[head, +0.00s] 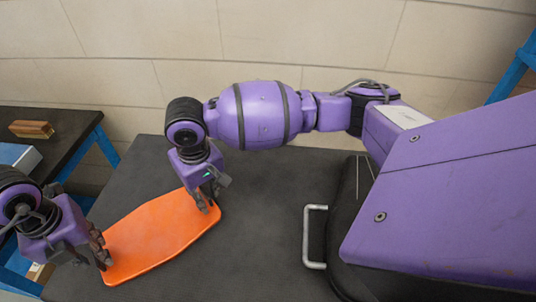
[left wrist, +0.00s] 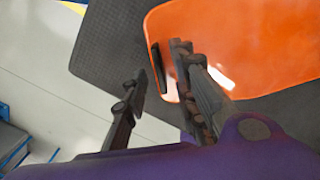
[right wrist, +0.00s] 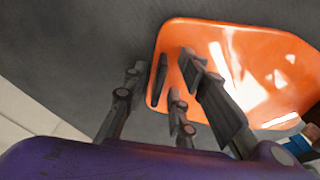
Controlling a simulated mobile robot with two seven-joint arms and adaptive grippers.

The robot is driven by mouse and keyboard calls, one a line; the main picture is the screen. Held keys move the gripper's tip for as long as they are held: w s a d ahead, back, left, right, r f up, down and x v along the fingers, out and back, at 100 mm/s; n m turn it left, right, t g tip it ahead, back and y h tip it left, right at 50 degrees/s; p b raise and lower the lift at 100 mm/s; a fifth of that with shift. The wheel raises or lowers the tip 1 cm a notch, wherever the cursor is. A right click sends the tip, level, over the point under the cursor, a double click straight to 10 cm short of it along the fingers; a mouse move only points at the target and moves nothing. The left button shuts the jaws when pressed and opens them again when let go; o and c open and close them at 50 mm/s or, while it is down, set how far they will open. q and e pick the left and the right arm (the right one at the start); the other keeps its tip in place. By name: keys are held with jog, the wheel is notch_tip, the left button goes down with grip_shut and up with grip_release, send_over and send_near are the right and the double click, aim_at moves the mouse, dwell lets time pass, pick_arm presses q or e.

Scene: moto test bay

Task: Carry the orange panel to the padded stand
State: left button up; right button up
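The orange panel (head: 155,238) lies flat on a dark grey surface (head: 255,225) in the head view. My left gripper (head: 101,250) is at the panel's left end. In the left wrist view its fingers (left wrist: 160,60) are apart, one over the panel beside a dark slot, the other outside the edge. My right gripper (head: 208,193) is at the panel's upper right end. In the right wrist view its fingers (right wrist: 160,65) are spread around the panel's edge near another dark slot. I cannot tell whether any finger touches the panel. I cannot identify the padded stand.
A black-topped table (head: 62,125) with blue legs stands at the left, holding a brown block (head: 31,129) and a blue-grey box (head: 18,157). A pale wall (head: 130,45) runs behind.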

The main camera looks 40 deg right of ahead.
jog(key=shift+r, duration=0.2)
pick_arm(q)
notch_tip(320, 180, up, 11)
jog(key=shift+s+f, duration=0.2)
jog(key=shift+s, duration=0.2)
pick_arm(e)
notch_tip(320, 180, up, 12)
jog(key=shift+s+f, duration=0.2)
jog(key=shift+s, duration=0.25)
